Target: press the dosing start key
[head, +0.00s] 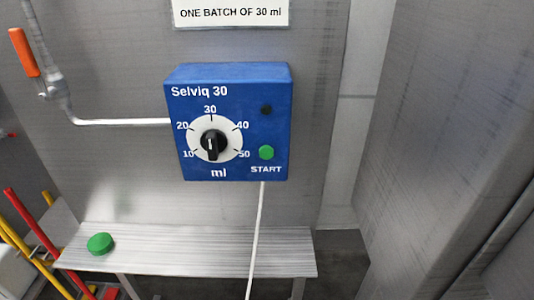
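The blue dosing box (228,172), marked "Selviq 30", is fixed to the grey metal wall. Its green start key (266,152) sits at the lower right of the box front, above the word START. Nothing touches or covers the key. The black dial knob (212,145) is left of the key on a white scale, and its white mark points up, about toward 30. A small dark round spot (265,109) above the key looks unlit. Neither of my grippers is in view.
A sign (231,12) above reads "ONE BATCH OF 30 ml". A pipe with an orange lever (24,52) enters the box from the left. A thin white tube (257,235) hangs below. A metal bench (200,255) holds a green round object (100,243).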

